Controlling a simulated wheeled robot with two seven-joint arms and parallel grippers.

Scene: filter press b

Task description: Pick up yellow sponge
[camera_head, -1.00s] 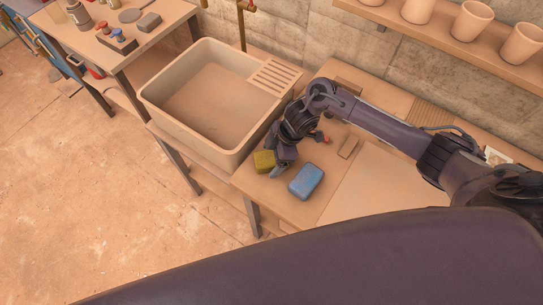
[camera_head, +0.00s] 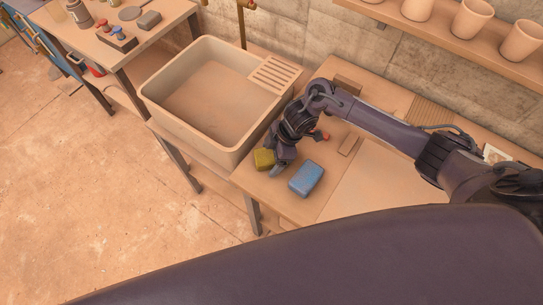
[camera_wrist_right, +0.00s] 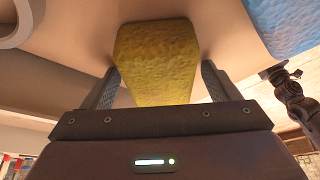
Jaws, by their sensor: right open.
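The yellow sponge (camera_head: 264,159) lies on the wooden counter close to the sink, near the counter's front left corner. My right gripper (camera_head: 276,168) is down at the counter beside it. In the right wrist view the sponge (camera_wrist_right: 157,62) stands between the two fingers of my right gripper (camera_wrist_right: 159,88), with a small gap showing on each side. The fingers are apart and open. The far side of the sponge is hidden. My left gripper is not in view.
A blue sponge (camera_head: 306,178) lies on the counter (camera_head: 357,195) just right of my right gripper; it also shows in the right wrist view (camera_wrist_right: 285,22). A deep sink (camera_head: 187,129) stands to the left. Cups (camera_head: 471,21) line the wall shelf. The counter's front middle is bare.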

